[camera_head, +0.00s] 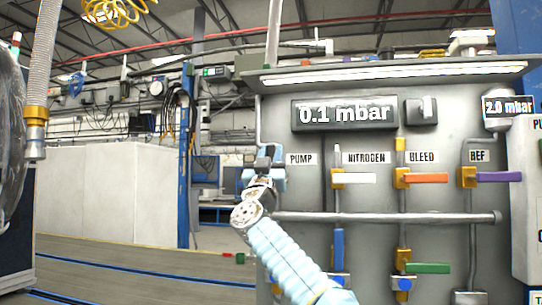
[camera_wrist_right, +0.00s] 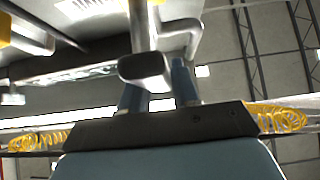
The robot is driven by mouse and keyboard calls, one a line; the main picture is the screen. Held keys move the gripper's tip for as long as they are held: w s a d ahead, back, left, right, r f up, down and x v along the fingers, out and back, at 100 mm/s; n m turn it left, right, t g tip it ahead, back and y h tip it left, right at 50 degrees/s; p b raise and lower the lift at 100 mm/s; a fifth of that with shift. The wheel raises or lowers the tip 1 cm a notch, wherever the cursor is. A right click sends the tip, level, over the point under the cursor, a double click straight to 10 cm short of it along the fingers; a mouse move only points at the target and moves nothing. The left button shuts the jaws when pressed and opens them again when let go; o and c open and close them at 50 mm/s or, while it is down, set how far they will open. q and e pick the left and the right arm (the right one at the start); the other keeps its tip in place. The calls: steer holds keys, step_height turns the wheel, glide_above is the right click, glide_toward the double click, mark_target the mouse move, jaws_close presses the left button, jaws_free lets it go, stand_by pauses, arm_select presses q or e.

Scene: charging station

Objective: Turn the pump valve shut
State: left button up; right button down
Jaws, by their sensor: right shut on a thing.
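My right arm rises from the bottom of the head view to the panel, and my right gripper (camera_head: 268,163) is just left of the PUMP label (camera_head: 301,159). In the head view the gripper covers most of the valve, so I cannot tell how far the handle is turned. My left gripper is out of view.
Right of it, the panel carries a white nitrogen handle (camera_head: 355,178), an orange bleed handle (camera_head: 427,178) and a purple REF handle (camera_head: 498,177). A display (camera_head: 344,115) above reads 0.1 mbar. A horizontal pipe (camera_head: 390,217) runs below. Open floor lies to the left.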

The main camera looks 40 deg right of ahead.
steer(key=shift+m+g+h, duration=0.3)
steer(key=shift+m+g, duration=0.1)
steer(key=shift+s+d+f+m+g+h+p, duration=0.2)
steer(key=shift+s+d+m+g+h+p, duration=0.25)
steer(key=shift+m+g, duration=1.75)
steer(key=shift+s+d+f+m+g+h+p, duration=0.2)
steer(key=shift+s+m+g+h, duration=0.3)
steer(key=shift+m+g, duration=1.65)
steer(key=shift+s+d+f+m+g+h+p, duration=0.2)
steer(key=shift+s+d+m+g+h, duration=0.3)
steer(key=shift+m+g, duration=1.7)
steer(key=shift+w+m, duration=0.1)
steer(key=shift+m, duration=0.45)
steer(key=c, duration=0.9)
jaws_free()
steer(key=shift+a, duration=0.1)
